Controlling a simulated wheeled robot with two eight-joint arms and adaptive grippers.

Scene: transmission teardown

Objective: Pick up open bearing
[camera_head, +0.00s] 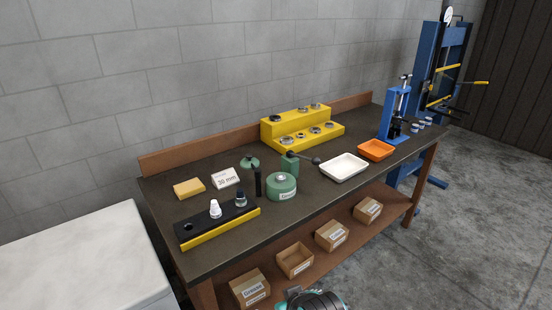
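Several small ring-shaped metal parts that look like bearings sit on a yellow two-step stand (268,132) at the back of the workbench (345,198). On the upper step are a dark part (275,117) at the left and lighter rings (315,106) at the right. On the lower step are more rings, among them one at its left (287,140) and one at its right (328,125). They are too small to tell which is the open bearing. Neither of my grippers can be made out. A teal and black part at the bottom edge seems to be mine.
A blue press (396,108) is at right. A black-and-yellow holder (228,223) with bottles lies front left. Boxes (331,235) fill the lower shelf.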

